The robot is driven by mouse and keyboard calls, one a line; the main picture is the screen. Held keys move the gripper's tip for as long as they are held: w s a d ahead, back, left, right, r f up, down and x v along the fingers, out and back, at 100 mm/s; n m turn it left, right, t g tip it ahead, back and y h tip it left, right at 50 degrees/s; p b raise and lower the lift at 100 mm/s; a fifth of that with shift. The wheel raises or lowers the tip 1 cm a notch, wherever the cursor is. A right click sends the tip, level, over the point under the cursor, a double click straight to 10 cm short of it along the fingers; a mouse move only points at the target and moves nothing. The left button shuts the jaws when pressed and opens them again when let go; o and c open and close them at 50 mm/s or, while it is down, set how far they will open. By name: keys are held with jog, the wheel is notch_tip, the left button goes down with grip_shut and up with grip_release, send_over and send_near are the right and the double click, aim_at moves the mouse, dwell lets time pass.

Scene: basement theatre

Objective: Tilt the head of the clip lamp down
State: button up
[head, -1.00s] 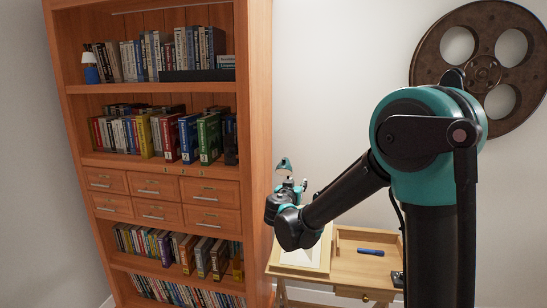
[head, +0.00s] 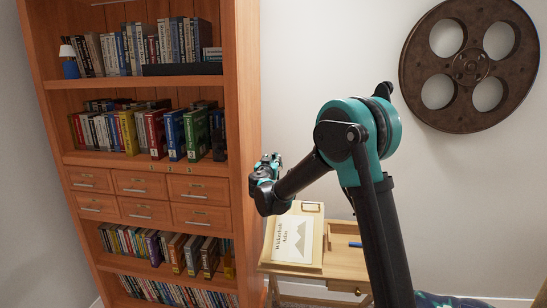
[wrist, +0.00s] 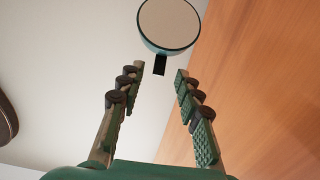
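The lamp head (wrist: 170,26) shows at the top of the wrist view as a round pale face with a teal rim, cut by the upper edge. A short dark piece (wrist: 160,65) hangs below it, between and just beyond the fingertips. My gripper (wrist: 159,75) is open, with one finger on each side and a gap between them. No contact with the lamp shows. In the head view my gripper (head: 267,167) is up beside the bookcase, above the desk. The lamp cannot be told apart from the gripper there, and its clip and arm are hidden.
A tall wooden bookcase (head: 243,120) stands close at the left of my gripper. A small wooden desk (head: 345,263) is below, bearing a board with a titled sheet (head: 293,240) and a blue item (head: 355,244). A film reel (head: 470,66) hangs on the wall at right.

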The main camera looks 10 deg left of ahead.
aim_at(273, 156)
jog(key=shift+w+d, duration=0.1)
jog(key=shift+w, duration=2.3)
grip_shut()
